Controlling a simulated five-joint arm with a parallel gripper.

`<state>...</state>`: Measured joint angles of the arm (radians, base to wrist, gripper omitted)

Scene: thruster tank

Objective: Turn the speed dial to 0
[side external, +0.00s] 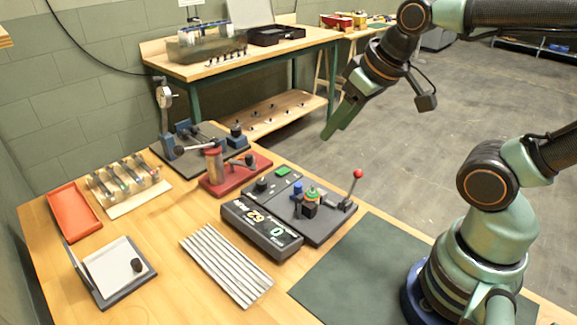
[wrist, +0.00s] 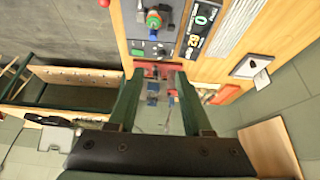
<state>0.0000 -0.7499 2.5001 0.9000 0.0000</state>
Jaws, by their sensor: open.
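A dark grey control panel (side external: 335,222) lies on the wooden table, with a display (side external: 262,229) on its front showing a 0 and what looks like 62. On it are a black knob (side external: 262,186), a blue knob (side external: 297,187) and a green-topped part with an orange ring (side external: 313,194). I cannot tell which is the speed dial. In the wrist view the panel shows at the top, with the green-topped part (wrist: 153,18) and the display (wrist: 205,14). My gripper (side external: 328,134) is open and empty, raised above and beyond the panel; its spread fingers show in the wrist view (wrist: 158,74).
A red-ball lever (side external: 357,174) stands up at the panel's right. A red clamp fixture (side external: 235,176), a dial gauge stand (side external: 165,115), a ribbed plate (side external: 226,264) and an orange tray (side external: 74,210) are nearby. A dark green mat (side external: 365,275) is bare.

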